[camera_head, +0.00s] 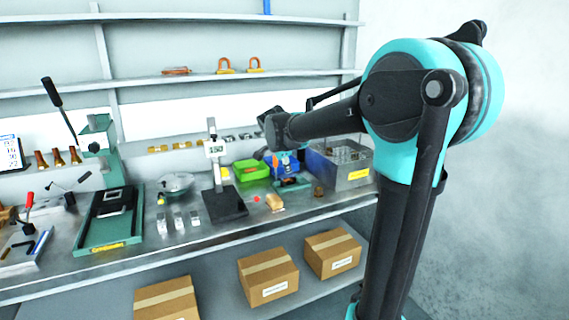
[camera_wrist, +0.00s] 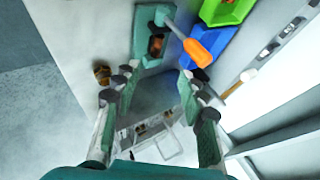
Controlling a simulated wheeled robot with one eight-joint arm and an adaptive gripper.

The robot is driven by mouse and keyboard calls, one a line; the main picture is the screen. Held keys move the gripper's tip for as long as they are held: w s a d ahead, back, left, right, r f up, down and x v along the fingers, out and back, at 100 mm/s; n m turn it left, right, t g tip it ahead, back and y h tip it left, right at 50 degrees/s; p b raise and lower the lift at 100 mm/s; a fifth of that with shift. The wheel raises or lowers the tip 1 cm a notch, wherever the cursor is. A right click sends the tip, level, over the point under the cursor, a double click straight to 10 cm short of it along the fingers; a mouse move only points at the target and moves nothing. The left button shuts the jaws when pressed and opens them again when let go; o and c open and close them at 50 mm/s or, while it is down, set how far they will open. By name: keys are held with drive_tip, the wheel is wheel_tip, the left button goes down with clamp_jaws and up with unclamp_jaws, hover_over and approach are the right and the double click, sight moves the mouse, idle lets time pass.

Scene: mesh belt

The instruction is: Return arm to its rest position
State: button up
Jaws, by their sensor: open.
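My arm extends over the workbench (camera_head: 150,240) in the head view, with its end above the area by the green and blue bins. My gripper (camera_wrist: 158,95) is open in the wrist view, its two green-padded fingers apart with nothing held between them. Beyond the fingers are a grey box-like surface and a lighter tray-like area with small parts, partly hidden by the gripper. In the head view the fingers are hard to make out near the bins.
A green bin (camera_head: 251,171), a blue bin (camera_head: 291,168) and a grey box (camera_head: 357,178) stand near my arm's end. A height gauge (camera_head: 215,149) stands left. Shelves (camera_head: 190,80) run behind.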

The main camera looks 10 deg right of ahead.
drive_tip(key=s+d+f+n+g, duration=0.1)
drive_tip(key=s+f+n, duration=0.4)
drive_tip(key=s, duration=0.6)
drive_tip(key=s+d+f+n+g+y, duration=0.1)
drive_tip(key=s+d+f+n, duration=0.2)
drive_tip(key=s+f, duration=0.7)
drive_tip(key=s+d+f+n+g+y, duration=0.1)
drive_tip(key=s+d+f+n, duration=0.2)
drive_tip(key=s+f+n, duration=0.4)
drive_tip(key=s, duration=0.4)
drive_tip(key=shift+s+f+n, duration=0.25)
drive_tip(key=shift+s+n, duration=0.15)
